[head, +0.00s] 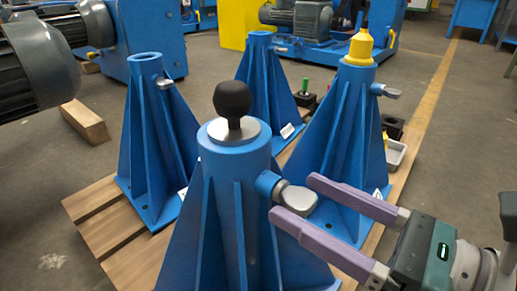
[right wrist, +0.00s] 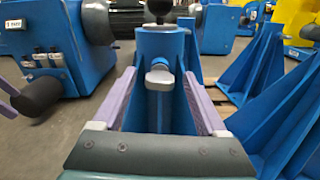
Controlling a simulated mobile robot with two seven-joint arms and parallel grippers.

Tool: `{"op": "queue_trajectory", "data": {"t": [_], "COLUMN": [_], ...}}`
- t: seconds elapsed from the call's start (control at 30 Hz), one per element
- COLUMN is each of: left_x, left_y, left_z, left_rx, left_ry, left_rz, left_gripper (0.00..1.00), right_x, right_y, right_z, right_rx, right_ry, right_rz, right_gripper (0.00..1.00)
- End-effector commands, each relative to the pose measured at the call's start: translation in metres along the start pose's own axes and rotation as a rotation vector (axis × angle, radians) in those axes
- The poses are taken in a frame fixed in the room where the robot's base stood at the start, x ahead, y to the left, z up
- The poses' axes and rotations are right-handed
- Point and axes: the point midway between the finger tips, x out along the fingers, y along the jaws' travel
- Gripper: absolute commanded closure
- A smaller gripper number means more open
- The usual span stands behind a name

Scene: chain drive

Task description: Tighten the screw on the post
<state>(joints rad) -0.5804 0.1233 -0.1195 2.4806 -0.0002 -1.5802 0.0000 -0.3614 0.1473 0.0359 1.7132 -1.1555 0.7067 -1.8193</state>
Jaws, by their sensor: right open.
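The blue ribbed post (head: 236,165) nearest me stands upright, with a black ball on a pale disc (head: 233,104) on its top. A screw with a flat silver head (head: 297,199) sticks out sideways from a blue boss near the post's top. My right gripper (head: 294,196) is open, its two purple fingers reaching in from the right with their tips on either side of the screw head. In the right wrist view the screw head (right wrist: 160,77) lies midway between the fingers, with a visible gap on each side.
Three more blue posts stand behind on wooden boards (head: 92,202): a left one (head: 147,140), a back one (head: 260,85), and a right one (head: 345,120) with a yellow cap (head: 361,48) and its own screw. A small grey tray (head: 396,153) lies at the right. Floor is clear farther right.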

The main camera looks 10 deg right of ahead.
Motion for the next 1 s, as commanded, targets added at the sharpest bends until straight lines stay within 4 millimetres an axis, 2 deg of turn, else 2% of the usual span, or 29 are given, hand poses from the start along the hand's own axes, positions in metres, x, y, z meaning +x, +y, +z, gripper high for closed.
{"op": "queue_trajectory", "data": {"t": [0.1, 0.2, 0.47, 1.0], "left_x": [0.003, 0.003, 0.003, 0.003], "left_y": [0.001, 0.001, 0.002, 0.002], "left_z": [0.001, 0.001, 0.001, 0.001], "left_rx": [-0.001, -0.003, -0.006, -0.005], "left_ry": [0.000, 0.001, 0.001, 0.001], "left_rz": [0.001, 0.002, 0.005, 0.005], "left_gripper": [0.00, 0.00, 0.00, 0.00], "right_x": [0.013, 0.018, 0.018, 0.018], "right_y": [0.000, 0.000, 0.000, 0.000], "right_z": [-0.001, -0.001, 0.000, 0.000], "right_rx": [0.001, 0.001, 0.002, 0.002], "right_ry": [0.000, 0.000, 0.001, 0.001], "right_rz": [0.000, 0.000, -0.001, 0.000], "right_gripper": [0.25, 0.25, 0.26, 0.87]}}
